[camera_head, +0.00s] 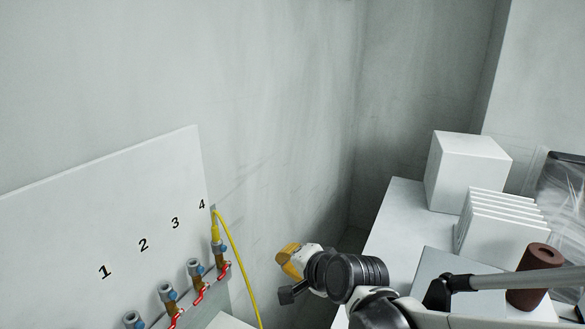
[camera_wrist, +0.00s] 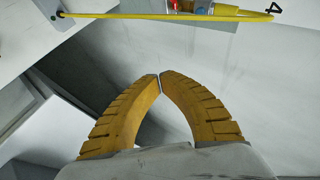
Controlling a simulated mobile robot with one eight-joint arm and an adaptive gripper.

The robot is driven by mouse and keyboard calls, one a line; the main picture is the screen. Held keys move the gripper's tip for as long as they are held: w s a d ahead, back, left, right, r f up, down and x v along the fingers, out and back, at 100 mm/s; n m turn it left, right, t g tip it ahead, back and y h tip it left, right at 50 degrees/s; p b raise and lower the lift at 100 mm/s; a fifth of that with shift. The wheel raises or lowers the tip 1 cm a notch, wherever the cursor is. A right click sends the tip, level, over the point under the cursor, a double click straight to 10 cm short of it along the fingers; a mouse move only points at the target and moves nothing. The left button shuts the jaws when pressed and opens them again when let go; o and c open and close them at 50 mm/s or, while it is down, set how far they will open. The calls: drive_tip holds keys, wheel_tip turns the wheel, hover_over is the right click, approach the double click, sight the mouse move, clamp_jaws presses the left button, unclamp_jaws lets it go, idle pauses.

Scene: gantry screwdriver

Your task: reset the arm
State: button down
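My gripper (camera_wrist: 160,77) has two curved yellow fingers. In the wrist view their tips meet with nothing seen between them, so it is shut and empty. In the head view my gripper (camera_head: 283,262) is at the lower middle, at the end of my arm, pointing left. It is in free space, to the right of the valve panel and apart from it.
A white panel (camera_head: 110,200) numbered 1 to 4 has several red-handled valves below. A yellow hose (camera_head: 237,257) hangs from valve 4. At right, a white table (camera_head: 395,225) bears a white box (camera_head: 467,170), a slotted white block (camera_head: 502,222) and a brown cylinder (camera_head: 538,258).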

drive_tip(key=s+d+n+g+h, duration=0.1)
drive_tip(key=s+d+n+h, duration=0.2)
drive_tip(key=s+d, duration=0.6)
drive_tip(key=s+d+n+g+h, duration=0.1)
drive_tip(key=s+d+n+h, duration=0.2)
drive_tip(key=s+d, duration=0.6)
drive_tip(key=d+n, duration=0.1)
drive_tip(key=d, duration=0.5)
drive_tip(key=shift+d, duration=0.4)
